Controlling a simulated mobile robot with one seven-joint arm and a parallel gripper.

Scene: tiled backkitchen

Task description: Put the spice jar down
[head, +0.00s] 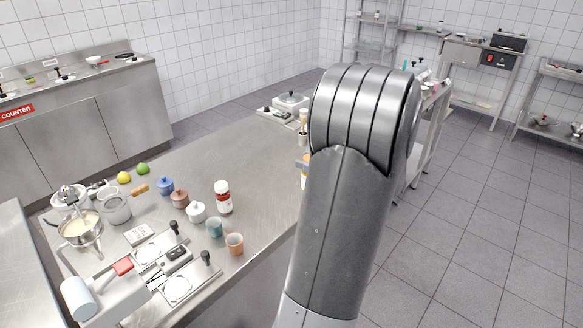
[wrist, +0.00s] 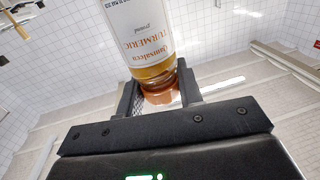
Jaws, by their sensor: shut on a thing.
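The spice jar (wrist: 143,35), with a white label reading turmeric and an orange cap, shows in the wrist view. My gripper (wrist: 160,92) is shut on it at the cap end, one dark finger on each side. The label text is upside down in that view. In the head view my arm hides most of the gripper and jar. A small orange and white piece, likely the jar (head: 304,178), shows at the arm's left edge. The steel counter (head: 262,165) lies behind and left of it. I cannot tell whether the jar touches any surface.
Small lidded pots (head: 180,198) and a scale (head: 290,101) stand there too. The counter's middle is clear between the red-capped jar and the scale.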

